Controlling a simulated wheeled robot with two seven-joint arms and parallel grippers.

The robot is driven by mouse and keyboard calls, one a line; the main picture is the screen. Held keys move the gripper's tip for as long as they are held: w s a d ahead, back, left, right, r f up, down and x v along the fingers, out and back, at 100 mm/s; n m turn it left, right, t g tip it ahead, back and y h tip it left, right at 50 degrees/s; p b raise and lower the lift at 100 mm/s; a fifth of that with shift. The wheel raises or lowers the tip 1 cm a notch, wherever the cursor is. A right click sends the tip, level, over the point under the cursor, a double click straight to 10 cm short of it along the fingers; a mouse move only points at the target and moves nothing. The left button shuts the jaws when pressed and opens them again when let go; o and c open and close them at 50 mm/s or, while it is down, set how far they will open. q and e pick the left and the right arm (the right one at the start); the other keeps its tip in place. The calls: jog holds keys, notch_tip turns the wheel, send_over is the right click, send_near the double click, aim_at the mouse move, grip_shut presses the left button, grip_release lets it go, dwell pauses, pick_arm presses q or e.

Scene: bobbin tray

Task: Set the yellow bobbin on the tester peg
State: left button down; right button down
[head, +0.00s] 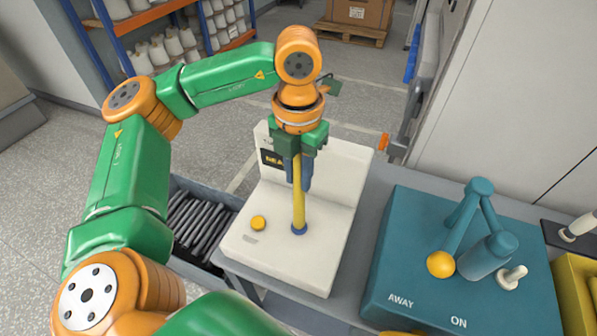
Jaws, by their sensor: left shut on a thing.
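The yellow bobbin (299,205) is a long, thin yellow shaft held upright, with a dark blue ring at its foot (299,229). My left gripper (299,175) points down and is shut on its upper part. The foot is at or just over the top of the white tester (258,262); I cannot tell whether it touches. No tester peg shows apart from the bobbin, so whether the bobbin is around it cannot be told. My right gripper is not in view.
A yellow button (258,223) sits left of the bobbin. Right of the tester is a teal machine (400,250) with a ball-ended lever (441,264). A grey crate of dark rods (178,262) is at left, and a yellow container (572,290) at far right.

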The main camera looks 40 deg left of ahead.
pick_arm(q)
jog(key=shift+f+b, duration=0.3)
jog(key=shift+f, duration=0.1)
jog(key=c, duration=1)
grip_release()
notch_tip(320, 180, up, 11)
jog(key=p, duration=0.9)
jog(key=shift+r, duration=0.1)
